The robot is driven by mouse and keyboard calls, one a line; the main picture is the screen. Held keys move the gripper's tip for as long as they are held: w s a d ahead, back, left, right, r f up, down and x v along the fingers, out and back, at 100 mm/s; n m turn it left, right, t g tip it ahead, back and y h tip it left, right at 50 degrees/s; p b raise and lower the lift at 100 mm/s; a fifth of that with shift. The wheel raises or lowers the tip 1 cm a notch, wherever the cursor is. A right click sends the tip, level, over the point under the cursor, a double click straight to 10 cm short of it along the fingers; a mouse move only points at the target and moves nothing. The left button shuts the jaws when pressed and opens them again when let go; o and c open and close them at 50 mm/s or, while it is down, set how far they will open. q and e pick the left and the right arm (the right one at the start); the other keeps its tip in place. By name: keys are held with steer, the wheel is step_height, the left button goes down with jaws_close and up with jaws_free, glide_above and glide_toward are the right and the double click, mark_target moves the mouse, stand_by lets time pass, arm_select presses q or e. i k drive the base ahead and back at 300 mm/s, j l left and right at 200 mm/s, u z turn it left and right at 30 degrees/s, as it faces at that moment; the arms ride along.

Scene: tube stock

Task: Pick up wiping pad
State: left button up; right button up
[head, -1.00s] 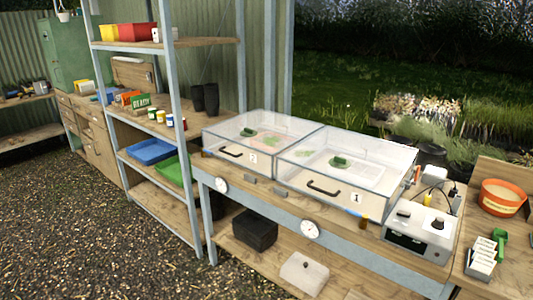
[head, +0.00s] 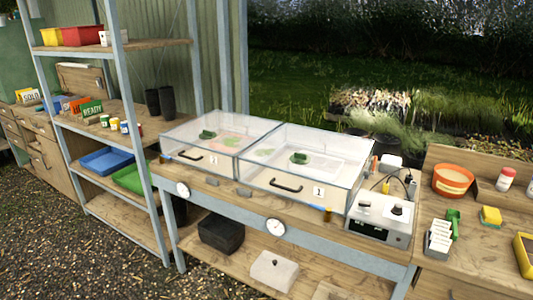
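A small yellow block with a green layer (head: 491,217), which looks like a wiping pad, lies on the wooden bench (head: 468,238) at the right. It is beside the green-handled tool (head: 453,223) and the rack of white labels (head: 439,238). Small green objects (head: 208,134) (head: 299,158) also show inside the clear boxes; I cannot tell exactly what they are. Neither of my grippers is in view.
Two clear lidded boxes (head: 232,155) (head: 318,188) stand on the middle bench next to a white control unit (head: 380,216). An orange pot (head: 453,181), a red-capped jar (head: 506,179) and a yellow tray (head: 524,256) are at the right. Shelves (head: 118,52) stand at the left.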

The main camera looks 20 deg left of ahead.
mark_target(490, 217)
steer(key=i+l+u, duration=0.1)
steer(key=l, duration=0.4)
steer(key=i+l+u, duration=0.1)
steer(key=l, duration=0.4)
steer(key=i+l+u, duration=0.15)
steer(key=l, duration=0.35)
steer(key=i+l+u, duration=0.1)
steer(key=l, duration=0.45)
steer(key=i+l+u, duration=0.1)
steer(key=l, duration=0.45)
steer(key=i, duration=0.1)
